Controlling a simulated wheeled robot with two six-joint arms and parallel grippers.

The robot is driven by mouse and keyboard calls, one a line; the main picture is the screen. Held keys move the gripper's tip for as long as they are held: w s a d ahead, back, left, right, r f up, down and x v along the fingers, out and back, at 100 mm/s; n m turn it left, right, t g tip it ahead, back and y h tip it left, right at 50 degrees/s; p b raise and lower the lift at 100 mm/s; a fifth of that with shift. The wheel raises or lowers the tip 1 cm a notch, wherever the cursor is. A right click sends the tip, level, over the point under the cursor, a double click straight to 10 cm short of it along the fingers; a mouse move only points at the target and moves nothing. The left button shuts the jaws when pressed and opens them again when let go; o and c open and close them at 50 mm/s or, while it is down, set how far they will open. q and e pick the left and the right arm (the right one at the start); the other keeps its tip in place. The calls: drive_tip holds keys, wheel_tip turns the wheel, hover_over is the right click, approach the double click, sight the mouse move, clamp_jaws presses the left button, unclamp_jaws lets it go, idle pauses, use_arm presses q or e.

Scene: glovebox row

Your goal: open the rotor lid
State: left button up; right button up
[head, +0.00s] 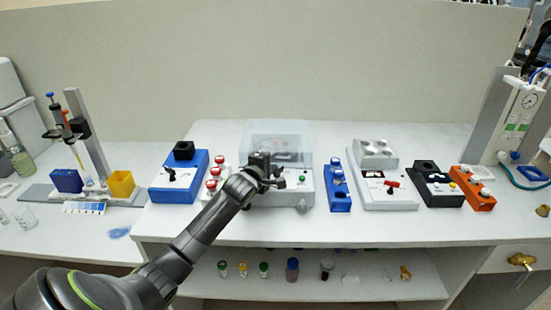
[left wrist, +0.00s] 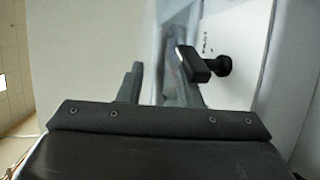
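The centrifuge-like device with a white body (head: 305,181) stands at the middle of the bench. Its pale translucent lid (head: 278,132) shows behind my left gripper (head: 270,176); I cannot tell how far the lid is raised. My left gripper is over the front of the device and hides part of it. In the left wrist view its fingers (left wrist: 154,88) stand apart, with the lid's bluish edge (left wrist: 174,22) just beyond them. A black handle (left wrist: 196,64) with a round knob shows just right of the fingers. Whether anything touches the fingers is unclear. My right gripper is not in view.
A red-capped vial rack (head: 215,177) and a blue device (head: 180,181) stand to the left. A blue rack (head: 338,190) and a white device (head: 385,194) stand close on the right. Several small vials stand on the shelf (head: 300,287) below.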

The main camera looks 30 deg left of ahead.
sight(275, 159)
use_arm(q)
drive_tip(key=shift+x, duration=1.55)
clamp_jaws()
